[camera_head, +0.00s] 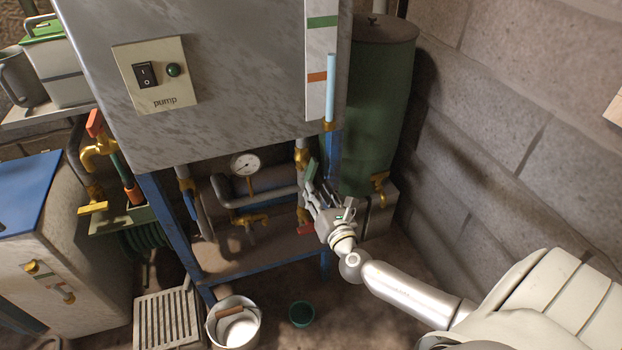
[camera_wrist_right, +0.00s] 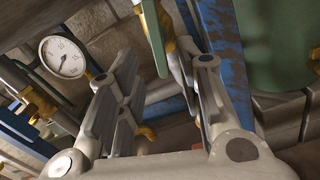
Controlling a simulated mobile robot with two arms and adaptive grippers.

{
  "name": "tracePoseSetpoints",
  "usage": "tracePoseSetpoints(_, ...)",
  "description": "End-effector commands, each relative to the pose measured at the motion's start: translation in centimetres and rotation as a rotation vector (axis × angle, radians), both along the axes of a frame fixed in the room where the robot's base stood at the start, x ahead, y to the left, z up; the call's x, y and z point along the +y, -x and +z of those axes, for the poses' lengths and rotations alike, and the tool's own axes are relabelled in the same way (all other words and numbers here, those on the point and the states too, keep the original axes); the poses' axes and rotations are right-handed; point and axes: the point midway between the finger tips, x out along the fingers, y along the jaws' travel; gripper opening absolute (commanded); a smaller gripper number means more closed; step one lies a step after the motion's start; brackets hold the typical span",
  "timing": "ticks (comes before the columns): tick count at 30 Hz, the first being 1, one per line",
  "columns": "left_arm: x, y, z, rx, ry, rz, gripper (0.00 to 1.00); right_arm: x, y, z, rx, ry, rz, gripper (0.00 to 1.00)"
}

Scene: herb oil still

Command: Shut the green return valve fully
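The green return valve lever (camera_head: 311,171) is on a vertical pipe with brass fittings under the grey cabinet, right of the gauge. In the head view it stands steeply, close beside the pipe. In the right wrist view the green lever (camera_wrist_right: 154,38) comes down from the top, beside its brass body (camera_wrist_right: 167,18). My right gripper (camera_head: 311,190) is just below and at the lever. In the wrist view its fingers (camera_wrist_right: 154,62) are spread apart, with the lever's lower end in the gap near the tips. I cannot tell whether either finger touches it. My left gripper is out of view.
A pressure gauge (camera_head: 245,163) and a brass tap (camera_head: 250,219) are left of my gripper. A blue frame leg (camera_head: 333,158), a green tank (camera_head: 376,110) and its brass tap (camera_head: 380,182) are close right. A white bucket (camera_head: 235,320) and green cup (camera_head: 302,313) stand on the floor.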

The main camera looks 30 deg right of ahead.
Motion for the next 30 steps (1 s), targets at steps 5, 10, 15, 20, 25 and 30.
tracePoseSetpoints(5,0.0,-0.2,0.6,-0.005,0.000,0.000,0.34,-0.7,-2.9,0.0,-0.002,-0.001,-0.001,0.34)
tracePoseSetpoints(10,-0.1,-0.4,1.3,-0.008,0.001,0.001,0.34,-1.0,-4.7,0.0,-0.001,-0.003,0.001,0.34)
tracePoseSetpoints(15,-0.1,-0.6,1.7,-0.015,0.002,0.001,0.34,-1.2,-5.5,0.0,0.000,-0.003,0.002,0.34)
tracePoseSetpoints(20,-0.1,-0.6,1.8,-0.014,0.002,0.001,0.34,-1.2,-5.5,0.0,0.001,-0.003,0.002,0.34)
tracePoseSetpoints(25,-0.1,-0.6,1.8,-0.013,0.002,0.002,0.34,-1.2,-5.5,0.0,0.001,-0.003,0.002,0.27)
tracePoseSetpoints(30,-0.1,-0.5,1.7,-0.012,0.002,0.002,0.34,-1.2,-5.5,0.0,0.001,-0.003,0.002,0.05)
